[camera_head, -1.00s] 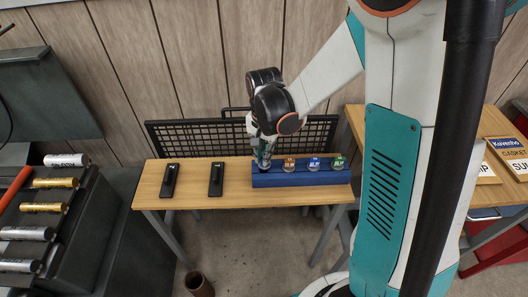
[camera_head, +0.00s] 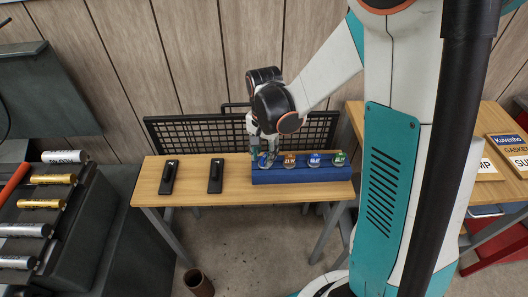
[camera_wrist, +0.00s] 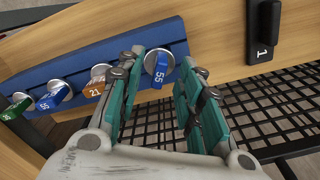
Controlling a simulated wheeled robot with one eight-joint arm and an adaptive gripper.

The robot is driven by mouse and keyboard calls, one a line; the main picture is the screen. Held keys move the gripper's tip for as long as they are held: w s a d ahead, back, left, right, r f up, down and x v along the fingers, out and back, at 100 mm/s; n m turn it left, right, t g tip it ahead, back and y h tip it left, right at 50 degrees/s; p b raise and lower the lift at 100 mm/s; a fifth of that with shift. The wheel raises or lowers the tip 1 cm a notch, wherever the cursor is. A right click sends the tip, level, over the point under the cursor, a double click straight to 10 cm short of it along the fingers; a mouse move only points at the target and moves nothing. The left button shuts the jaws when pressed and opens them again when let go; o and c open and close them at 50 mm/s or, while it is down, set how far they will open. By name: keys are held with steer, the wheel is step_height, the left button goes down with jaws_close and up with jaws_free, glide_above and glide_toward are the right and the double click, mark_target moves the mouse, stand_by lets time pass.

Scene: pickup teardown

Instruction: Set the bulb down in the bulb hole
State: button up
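The bulb with a blue tag marked 55 (camera_wrist: 158,66) sits upright at the end of the blue rack (camera_wrist: 60,66), seated in a hole as far as I can tell. In the head view, this bulb (camera_head: 264,162) is at the rack's left end, partly hidden by my gripper. My gripper (camera_wrist: 163,58) is open, with its two teal-padded fingers on either side of the bulb and a visible gap to the right finger. In the head view, my gripper (camera_head: 264,149) points down over the rack's left end.
Other bulbs with orange (camera_head: 290,160), blue (camera_head: 314,160) and green (camera_head: 339,158) tags stand along the rack. Two black holders (camera_head: 168,178) lie on the wooden table (camera_head: 190,195). A black mesh panel (camera_head: 200,135) is behind.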

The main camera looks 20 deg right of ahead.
step_height(320, 180, up, 12)
stand_by(0.6)
stand_by(0.4)
steer(key=s+r+n+t, duration=0.3)
steer(key=s+n, duration=0.1)
steer(key=s, duration=0.3)
steer(key=s+r+n+t, duration=0.3)
steer(key=s+n+t, duration=0.1)
steer(key=s, duration=0.4)
steer(key=shift+r+n, duration=0.15)
steer(key=shift+n, duration=0.65)
steer(key=shift+o, duration=0.2)
stand_by(0.5)
